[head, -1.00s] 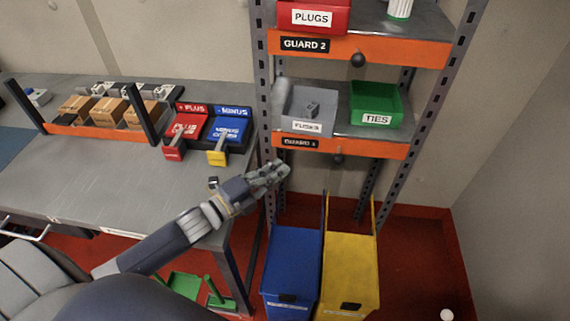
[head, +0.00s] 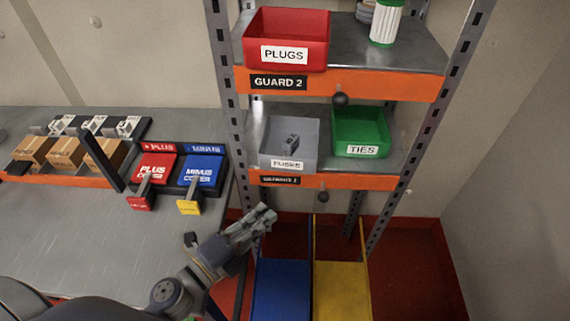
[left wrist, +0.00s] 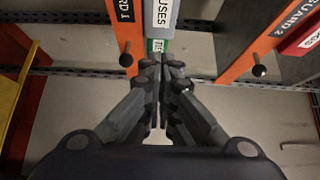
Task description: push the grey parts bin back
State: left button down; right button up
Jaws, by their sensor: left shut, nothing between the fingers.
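The grey parts bin (head: 289,143), labelled FUSES, stands on the lower shelf (head: 327,160) with a small dark grey part inside. In the left wrist view the bin (left wrist: 162,14) shows at the top, its label turned sideways. My left gripper (head: 268,212) is shut and empty, below and in front of the orange GUARD 1 rail (head: 345,181). It is apart from the bin. In the left wrist view the gripper's fingertips (left wrist: 160,62) point towards the bin's side of the shelf. My right gripper is not in view.
A green TIES bin (head: 360,132) stands right of the grey bin. A red PLUGS bin (head: 286,40) is on the shelf above. Dark knobs (head: 323,196) stick out by the rails. The workbench (head: 70,225) is left.

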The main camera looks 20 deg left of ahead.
pick_arm(q)
jog(key=p, duration=0.3)
send_near(302, 166)
jog(key=w+d, duration=0.1)
jog(key=d, duration=0.3)
jog(key=w, duration=0.1)
jog(key=w+a, duration=0.1)
jog(key=w, duration=0.1)
jog(key=shift+a+p, duration=0.3)
jog(key=shift+p, duration=0.05)
jog(key=shift+w+a, duration=0.15)
jog(key=shift+w, duration=0.15)
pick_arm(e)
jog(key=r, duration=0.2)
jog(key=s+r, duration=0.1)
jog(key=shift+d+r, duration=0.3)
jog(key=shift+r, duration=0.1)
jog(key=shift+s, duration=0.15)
